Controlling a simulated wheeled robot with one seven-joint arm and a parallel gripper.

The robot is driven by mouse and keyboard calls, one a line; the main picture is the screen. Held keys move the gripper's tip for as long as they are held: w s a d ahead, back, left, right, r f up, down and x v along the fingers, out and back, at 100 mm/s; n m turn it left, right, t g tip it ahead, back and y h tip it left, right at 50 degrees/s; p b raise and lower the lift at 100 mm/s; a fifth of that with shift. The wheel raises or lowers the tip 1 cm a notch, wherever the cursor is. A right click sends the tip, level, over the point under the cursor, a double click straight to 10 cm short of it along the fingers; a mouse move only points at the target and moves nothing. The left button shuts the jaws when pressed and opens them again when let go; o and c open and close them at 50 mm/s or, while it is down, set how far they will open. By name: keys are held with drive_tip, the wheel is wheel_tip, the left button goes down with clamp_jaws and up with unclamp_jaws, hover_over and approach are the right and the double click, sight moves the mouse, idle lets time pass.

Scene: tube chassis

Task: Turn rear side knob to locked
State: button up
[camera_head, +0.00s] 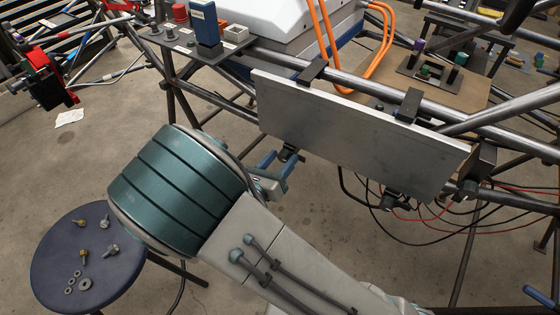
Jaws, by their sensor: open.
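A grey metal side panel (350,128) hangs from the chassis tube. A small dark knob (288,153) shows under its lower left edge. Another dark knob (392,201) is under the lower right part, and a third (467,188) is by the right end. I cannot tell which is the rear one, nor read their lock positions. My gripper (280,163) is open, with blue fingers pointing up at the left knob. The knob shows at the gap between the fingertips; I cannot tell whether they touch it. My arm hides the area below.
A dark round stool (60,262) with bolts and washers stands at lower left. Chassis tubes (330,75) and orange cables (322,38) are above the panel. Black and red wires (425,217) hang below right. A shelf with a blue box (205,24) is at upper left.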

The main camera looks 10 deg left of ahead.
drive_tip(key=c, duration=1)
drive_tip(key=shift+o, duration=0.2)
